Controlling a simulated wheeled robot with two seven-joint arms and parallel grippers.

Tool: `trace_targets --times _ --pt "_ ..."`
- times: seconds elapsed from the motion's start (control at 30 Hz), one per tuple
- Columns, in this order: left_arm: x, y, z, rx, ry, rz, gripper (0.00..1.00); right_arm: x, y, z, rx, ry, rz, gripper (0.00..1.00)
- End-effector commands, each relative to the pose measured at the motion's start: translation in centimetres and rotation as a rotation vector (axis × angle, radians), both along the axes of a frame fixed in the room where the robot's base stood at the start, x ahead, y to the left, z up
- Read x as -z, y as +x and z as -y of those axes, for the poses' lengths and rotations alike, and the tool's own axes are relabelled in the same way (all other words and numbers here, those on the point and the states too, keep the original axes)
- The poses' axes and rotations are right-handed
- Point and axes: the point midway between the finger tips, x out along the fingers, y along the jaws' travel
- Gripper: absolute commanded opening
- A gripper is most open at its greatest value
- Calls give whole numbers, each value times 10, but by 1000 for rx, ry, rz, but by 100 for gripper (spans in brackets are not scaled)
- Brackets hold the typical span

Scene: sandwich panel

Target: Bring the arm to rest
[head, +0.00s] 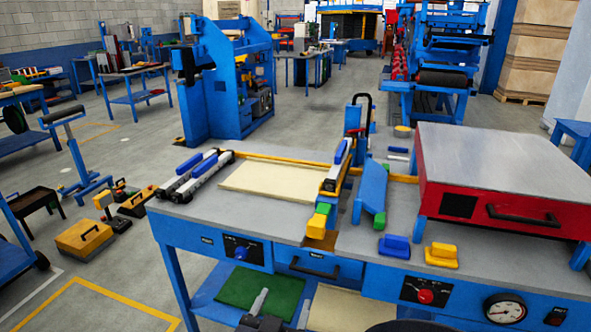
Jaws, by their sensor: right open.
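My right gripper (282,303) shows at the bottom edge, left of centre. Its two grey fingers stand apart with nothing between them, and its dark body is cut off by the picture's edge. It appears in front of the workbench's lower shelf, clear of the bench top (215,208). My left gripper is not in view. A cream panel (270,181) lies flat on the bench top inside a yellow-edged area, apart from my gripper.
Rails with blue blocks (190,176) flank the panel. A blue angled plate (370,187) stands right of it, near a red press box (500,180). A drawer handle (313,268) sticks out in front. A green mat (258,289) lies on the lower shelf. Floor at left holds yellow-topped boxes (84,240).

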Motion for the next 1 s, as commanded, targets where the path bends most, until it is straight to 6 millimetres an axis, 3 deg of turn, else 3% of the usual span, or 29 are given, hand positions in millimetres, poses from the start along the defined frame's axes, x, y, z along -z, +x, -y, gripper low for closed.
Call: trace_targets --times 0.37,0.53,0.63,0.8,0.9,1.0 --pt "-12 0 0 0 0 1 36 -14 34 13 -164 272 -178 65" --pt "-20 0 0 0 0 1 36 -36 44 30 -295 448 -273 65" --pt "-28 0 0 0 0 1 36 -59 40 50 -401 558 -334 65" --pt "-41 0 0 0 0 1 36 -93 0 101 -577 642 -452 65" --pt "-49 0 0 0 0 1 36 -97 -40 136 -619 615 -543 65" --pt "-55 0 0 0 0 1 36 -89 -84 169 -600 558 -654 65"
